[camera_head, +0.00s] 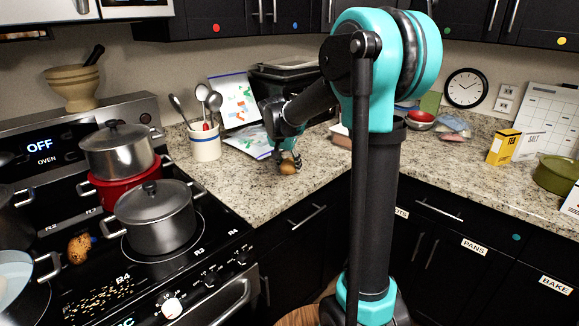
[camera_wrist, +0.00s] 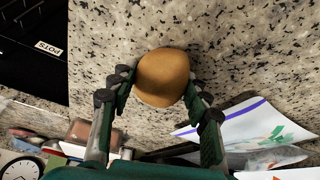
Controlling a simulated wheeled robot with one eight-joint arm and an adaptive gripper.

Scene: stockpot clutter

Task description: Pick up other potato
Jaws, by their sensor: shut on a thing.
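A brown potato (camera_wrist: 163,77) sits between the two fingers of my gripper (camera_wrist: 160,92) in the wrist view, with the speckled counter behind it. In the head view the potato (camera_head: 288,168) shows at the tip of my gripper (camera_head: 287,162), over the counter left of my arm. My gripper is shut on it. I cannot tell whether the potato touches the counter or is lifted a little. A second brown, potato-like thing (camera_head: 80,248) lies on the black stovetop at the left, near the grey pot.
A steel pot (camera_head: 118,152) on a red pot (camera_head: 125,190) and a grey lidded pot (camera_head: 155,222) stand on the stove (camera_head: 210,262). A utensil crock (camera_head: 205,143) and colourful bags (camera_head: 233,100) stand left of my gripper. The counter front (camera_head: 255,195) is clear.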

